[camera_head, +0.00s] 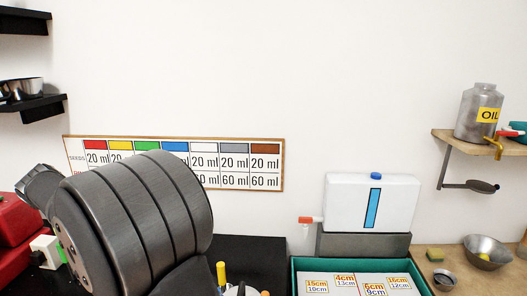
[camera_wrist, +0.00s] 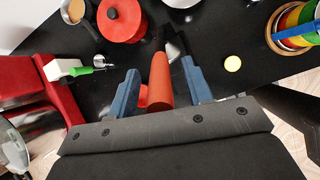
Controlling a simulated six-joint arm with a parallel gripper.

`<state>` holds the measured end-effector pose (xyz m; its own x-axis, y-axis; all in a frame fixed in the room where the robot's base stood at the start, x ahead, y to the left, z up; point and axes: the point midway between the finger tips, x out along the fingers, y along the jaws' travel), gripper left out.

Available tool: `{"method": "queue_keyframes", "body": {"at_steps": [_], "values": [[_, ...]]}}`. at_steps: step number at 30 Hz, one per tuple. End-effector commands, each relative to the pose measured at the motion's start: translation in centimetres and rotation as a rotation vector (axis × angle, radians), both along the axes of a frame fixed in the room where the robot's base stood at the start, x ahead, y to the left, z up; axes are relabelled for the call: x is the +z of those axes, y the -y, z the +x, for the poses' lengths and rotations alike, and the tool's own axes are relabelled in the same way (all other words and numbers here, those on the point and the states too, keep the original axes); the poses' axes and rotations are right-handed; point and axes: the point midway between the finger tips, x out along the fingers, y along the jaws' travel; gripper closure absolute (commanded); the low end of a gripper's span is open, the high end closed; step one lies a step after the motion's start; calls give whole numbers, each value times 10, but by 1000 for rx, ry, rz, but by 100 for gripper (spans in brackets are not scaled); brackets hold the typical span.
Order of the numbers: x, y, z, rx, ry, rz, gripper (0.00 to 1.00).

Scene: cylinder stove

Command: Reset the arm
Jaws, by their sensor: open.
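In the wrist view my gripper (camera_wrist: 160,68) points over a black surface (camera_wrist: 215,50), its two blue fingers spread apart. A red-orange cylindrical piece (camera_wrist: 160,82) shows between the fingers. I cannot tell whether it lies below them or what it belongs to, and the fingers do not look closed on it. In the head view my dark grey arm fills the lower left, and the gripper itself is not visible there.
The head view shows a white tank (camera_head: 345,205), teal tray (camera_head: 297,283), oil can (camera_head: 476,115) and metal bowl (camera_head: 487,253).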

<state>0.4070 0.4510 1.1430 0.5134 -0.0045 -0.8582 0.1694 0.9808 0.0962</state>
Motion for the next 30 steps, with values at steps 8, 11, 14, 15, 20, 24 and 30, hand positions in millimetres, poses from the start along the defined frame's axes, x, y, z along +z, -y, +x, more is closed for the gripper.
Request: {"method": "queue_keyframes", "body": {"at_steps": [8, 11, 14, 15, 20, 24, 30], "values": [[-7, 0, 4, -1, 0, 1, 54], [-7, 0, 4, 0, 0, 0, 54], [-6, 0, 4, 0, 0, 0, 54], [-5, 0, 3, 0, 0, 0, 54], [7, -1, -4, 1, 2, 2, 54], [28, -1, -16, 1, 2, 3, 54], [63, -1, -37, 2, 2, 4, 54]]}}
